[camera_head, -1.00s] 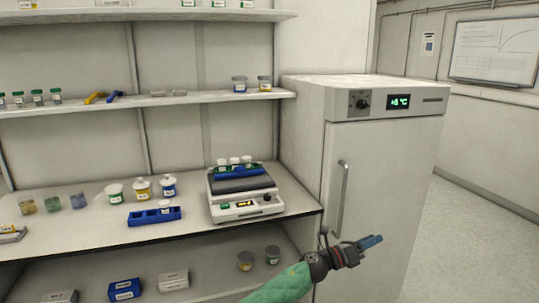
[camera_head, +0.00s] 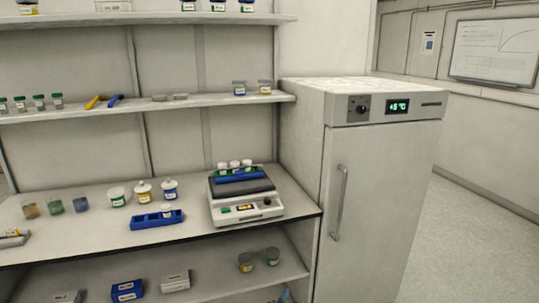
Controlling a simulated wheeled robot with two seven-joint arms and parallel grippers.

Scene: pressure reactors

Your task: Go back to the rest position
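Only a small bluish tip (camera_head: 285,295) shows at the bottom edge of the head view, in front of the lower shelf. It looks like the fingertips of my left gripper; the rest of that gripper and its arm are out of frame. I cannot tell whether it is open or shut, and nothing held shows. My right gripper is not in view.
The bench (camera_head: 110,247) holds a white device (camera_head: 246,205) with a tube rack on top, a blue rack (camera_head: 156,219) and several jars. A white cabinet (camera_head: 375,200) with a handle stands shut at right. Floor (camera_head: 480,240) is clear at far right.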

